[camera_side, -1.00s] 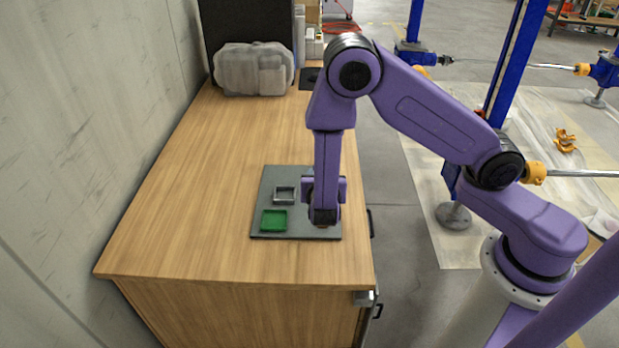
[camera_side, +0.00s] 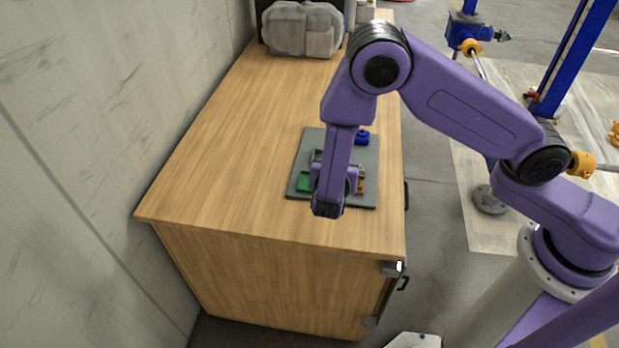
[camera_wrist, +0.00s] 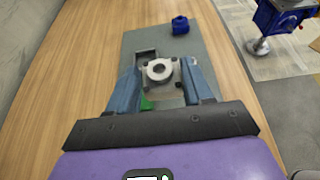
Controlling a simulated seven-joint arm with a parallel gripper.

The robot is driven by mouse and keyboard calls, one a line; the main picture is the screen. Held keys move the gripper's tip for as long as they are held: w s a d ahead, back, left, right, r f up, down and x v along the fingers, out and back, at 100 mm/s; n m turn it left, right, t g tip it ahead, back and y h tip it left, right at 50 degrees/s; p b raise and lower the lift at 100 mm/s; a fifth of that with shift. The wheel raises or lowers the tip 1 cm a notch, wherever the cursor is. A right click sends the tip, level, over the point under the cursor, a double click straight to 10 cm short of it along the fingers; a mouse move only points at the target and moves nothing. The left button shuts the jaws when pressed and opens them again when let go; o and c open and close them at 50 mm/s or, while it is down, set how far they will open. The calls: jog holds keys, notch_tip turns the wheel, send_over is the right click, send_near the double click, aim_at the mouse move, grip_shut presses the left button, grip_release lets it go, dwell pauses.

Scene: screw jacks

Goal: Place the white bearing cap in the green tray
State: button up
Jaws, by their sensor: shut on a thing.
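The white bearing cap (camera_wrist: 160,71), a pale block with a round bore, is between the fingers of my gripper (camera_wrist: 162,76) in the wrist view. The gripper is shut on it. The green tray (camera_side: 303,182) is on the left front of the grey mat, partly behind my wrist in the side view. A sliver of the tray (camera_wrist: 146,103) shows below the cap, beside the left finger, in the wrist view. My wrist hides the cap in the side view. The cap's height above the tray is hard to tell.
A grey tray (camera_wrist: 147,53) lies beyond the cap on the grey mat (camera_side: 309,147). A blue part (camera_side: 362,137) is at the mat's far right, and a brass-coloured part (camera_side: 361,184) is right of my wrist. The wooden bench top (camera_side: 235,150) is clear to the left.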

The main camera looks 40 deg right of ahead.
jog(key=w+f, duration=0.2)
jog(key=w+a+f, duration=0.1)
jog(key=w+f, duration=0.1)
jog(key=w+a+f, duration=0.1)
jog(key=w+f, duration=0.1)
jog(key=w, duration=0.1)
jog(key=shift+w+a+f, duration=0.1)
jog(key=shift+f, duration=0.2)
jog(key=shift+w+f, duration=0.15)
jog(key=shift+f, duration=0.1)
jog(key=shift+w+f, duration=0.1)
jog(key=shift+f, duration=1.5)
jog(key=o, duration=1.3)
jog(key=shift+f, duration=0.15)
jog(key=shift+o, duration=0.2)
